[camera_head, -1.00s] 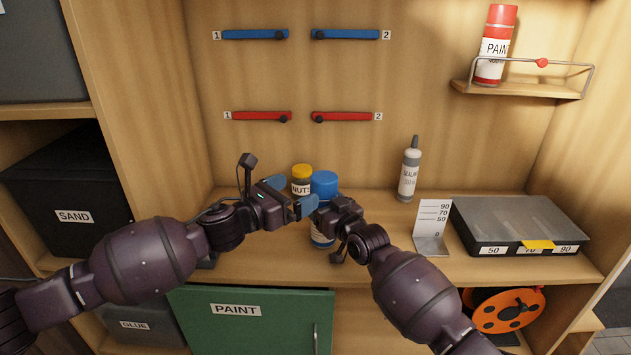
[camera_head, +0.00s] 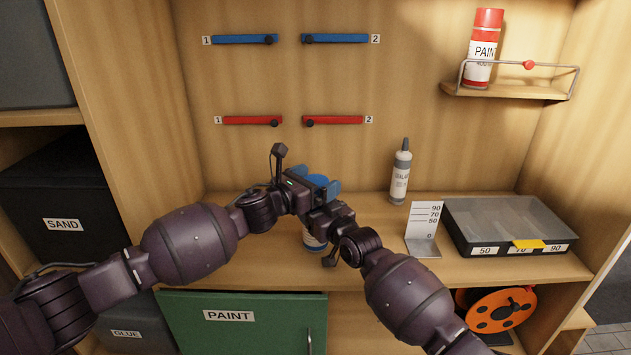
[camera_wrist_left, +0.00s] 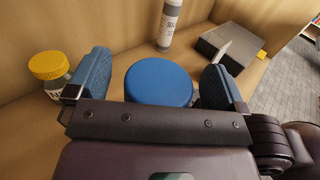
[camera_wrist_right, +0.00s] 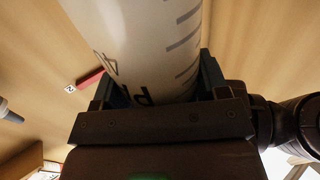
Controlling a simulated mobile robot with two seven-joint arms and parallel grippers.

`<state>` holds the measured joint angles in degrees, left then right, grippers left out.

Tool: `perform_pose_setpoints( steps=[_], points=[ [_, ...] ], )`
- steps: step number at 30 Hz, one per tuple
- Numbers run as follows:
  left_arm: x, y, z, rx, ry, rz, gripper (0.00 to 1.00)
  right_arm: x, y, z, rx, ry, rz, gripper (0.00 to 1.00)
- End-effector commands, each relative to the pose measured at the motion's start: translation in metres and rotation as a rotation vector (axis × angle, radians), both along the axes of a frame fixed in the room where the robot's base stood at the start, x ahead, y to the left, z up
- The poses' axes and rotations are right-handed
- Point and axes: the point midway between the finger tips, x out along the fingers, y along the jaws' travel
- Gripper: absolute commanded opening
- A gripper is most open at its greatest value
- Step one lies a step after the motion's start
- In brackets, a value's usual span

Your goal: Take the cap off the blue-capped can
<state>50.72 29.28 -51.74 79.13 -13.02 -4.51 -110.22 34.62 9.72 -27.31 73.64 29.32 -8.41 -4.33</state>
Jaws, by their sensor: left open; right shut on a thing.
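The cap also shows in the head view (camera_head: 317,180). My right gripper (camera_wrist_right: 160,90) is shut on the white body of the can (camera_wrist_right: 145,45), below the cap. My left gripper (camera_head: 315,188) is above my right one in the head view.
A yellow-capped jar (camera_wrist_left: 50,72) stands close to the left gripper's left finger. A sealant bottle (camera_head: 401,172), a small scale stand (camera_head: 424,230) and a lidded case (camera_head: 510,222) are to the right. A red paint can (camera_head: 484,48) sits on a small upper shelf.

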Motion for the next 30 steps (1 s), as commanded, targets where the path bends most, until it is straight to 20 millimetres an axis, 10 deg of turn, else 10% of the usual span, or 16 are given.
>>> perform_pose_setpoints(
  steps=[13, 30],
  points=[
    [-0.0001, 0.0003, -0.0003, 0.0, 0.0, 0.0, 0.41, 0.0, -0.0001, -0.0004, -0.001, 0.001, 0.0, 0.25],
    [-0.0001, 0.0003, 0.0008, 0.0, 0.0, 0.0, 0.41, 0.0, -0.0001, -0.0004, -0.001, 0.001, 0.0, 0.25]
  ],
)
